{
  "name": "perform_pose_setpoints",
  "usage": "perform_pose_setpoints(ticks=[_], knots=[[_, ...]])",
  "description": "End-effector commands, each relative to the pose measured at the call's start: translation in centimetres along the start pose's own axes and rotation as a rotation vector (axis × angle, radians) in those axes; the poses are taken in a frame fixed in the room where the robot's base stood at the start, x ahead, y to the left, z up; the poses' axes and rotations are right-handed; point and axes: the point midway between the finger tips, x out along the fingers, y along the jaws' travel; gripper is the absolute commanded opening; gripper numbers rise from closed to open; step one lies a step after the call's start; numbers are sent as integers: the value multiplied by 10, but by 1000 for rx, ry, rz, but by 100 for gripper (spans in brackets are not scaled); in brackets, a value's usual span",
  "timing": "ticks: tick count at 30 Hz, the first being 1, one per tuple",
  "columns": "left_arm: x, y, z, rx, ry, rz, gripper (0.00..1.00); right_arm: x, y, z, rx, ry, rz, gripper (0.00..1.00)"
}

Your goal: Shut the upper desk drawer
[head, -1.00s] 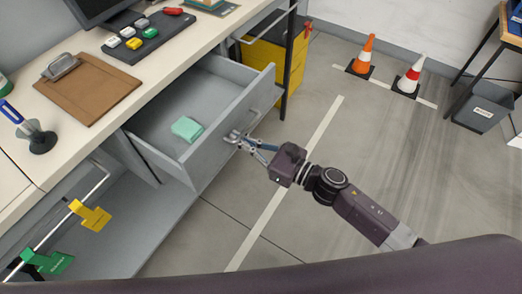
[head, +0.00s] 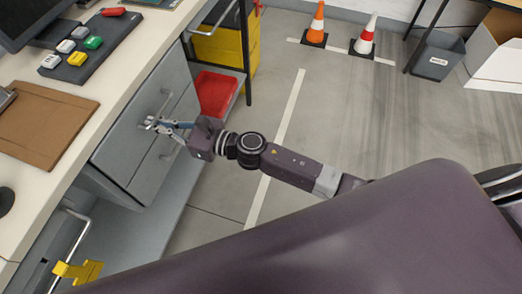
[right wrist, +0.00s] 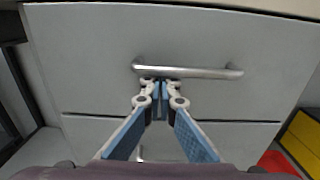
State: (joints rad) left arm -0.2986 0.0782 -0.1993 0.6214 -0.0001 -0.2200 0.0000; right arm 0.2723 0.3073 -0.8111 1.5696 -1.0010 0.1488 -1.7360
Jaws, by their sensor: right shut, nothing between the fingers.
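The upper desk drawer (head: 120,148) is a grey front under the worktop, with no open gap showing around it. Its metal bar handle (head: 166,103) also shows in the right wrist view (right wrist: 200,72). My right gripper (head: 152,124) is at this drawer front, by the handle. In the right wrist view the gripper (right wrist: 155,86) has its fingertips together just below the handle's left half, with nothing between them. Whether the tips touch the front I cannot tell. The drawer's inside is hidden. My left gripper is not in view.
The lower drawer (head: 152,172) is directly below, its front level with the upper one. A red bin (head: 215,93) stands beyond the drawers.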

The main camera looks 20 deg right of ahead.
Motion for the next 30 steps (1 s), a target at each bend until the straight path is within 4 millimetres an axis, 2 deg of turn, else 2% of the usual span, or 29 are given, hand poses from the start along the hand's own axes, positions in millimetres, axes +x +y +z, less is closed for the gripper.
perform_pose_setpoints(ticks=[13,17,20,30], knots=[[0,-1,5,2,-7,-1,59,4,-1,5,0,-8,-3,0],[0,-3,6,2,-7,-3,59,-1,-2,5,0,-8,-3,0],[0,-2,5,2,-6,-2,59,-14,-2,4,0,-7,-4,0],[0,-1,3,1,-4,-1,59,-87,0,0,2,-2,-4,0]])
